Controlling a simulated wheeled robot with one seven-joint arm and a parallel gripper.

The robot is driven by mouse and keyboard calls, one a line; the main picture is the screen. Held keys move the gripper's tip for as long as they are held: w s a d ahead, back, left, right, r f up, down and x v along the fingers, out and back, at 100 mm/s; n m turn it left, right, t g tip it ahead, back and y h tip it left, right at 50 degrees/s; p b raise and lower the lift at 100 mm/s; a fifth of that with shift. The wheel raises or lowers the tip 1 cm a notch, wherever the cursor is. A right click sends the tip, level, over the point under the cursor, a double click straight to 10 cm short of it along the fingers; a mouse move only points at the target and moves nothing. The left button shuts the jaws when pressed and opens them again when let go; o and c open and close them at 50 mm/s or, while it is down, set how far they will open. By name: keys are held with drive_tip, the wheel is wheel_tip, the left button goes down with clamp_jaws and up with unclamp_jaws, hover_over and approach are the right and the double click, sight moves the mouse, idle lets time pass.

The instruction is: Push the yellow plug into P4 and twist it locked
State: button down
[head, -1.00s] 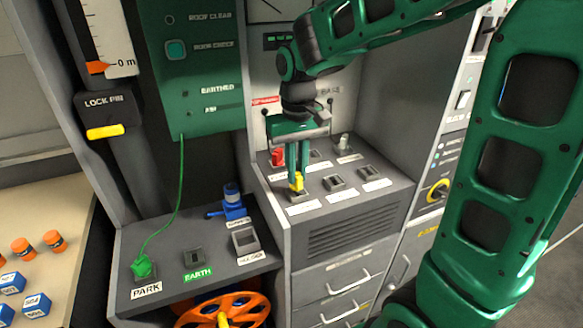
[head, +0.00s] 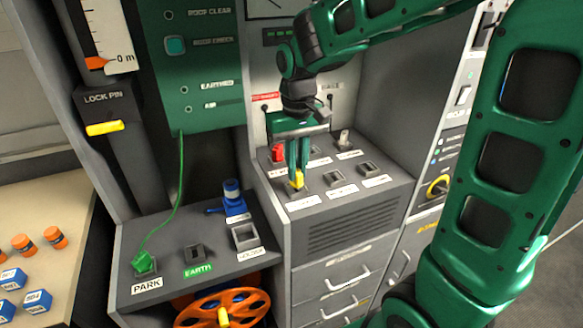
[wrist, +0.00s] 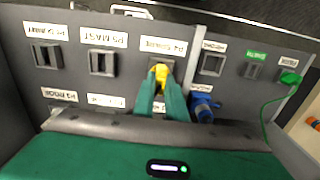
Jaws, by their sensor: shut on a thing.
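The yellow plug (head: 298,181) is between the fingertips of my gripper (head: 298,170), which points down and is shut on it. The plug is at the front-left socket (head: 303,193) of the grey console. In the wrist view the plug (wrist: 160,73) is at the socket (wrist: 158,62) whose inverted label (wrist: 163,46) appears to read P4. The fingers (wrist: 161,92) hide part of the plug and socket, so I cannot tell how deep the plug sits or whether it is locked.
A red plug (head: 278,153) and a light grey one (head: 344,137) stand in the back row. Empty sockets (head: 334,178) lie to the right. On the lower shelf are a blue plug (head: 232,198) and a green plug (head: 144,262) with a cord. An orange wheel (head: 222,308) is below.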

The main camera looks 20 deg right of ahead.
drive_tip(key=shift+f, duration=0.8)
idle(0.9)
drive_tip(key=m, duration=0.4)
drive_tip(key=shift+s, duration=0.1)
drive_tip(key=shift+m, duration=2)
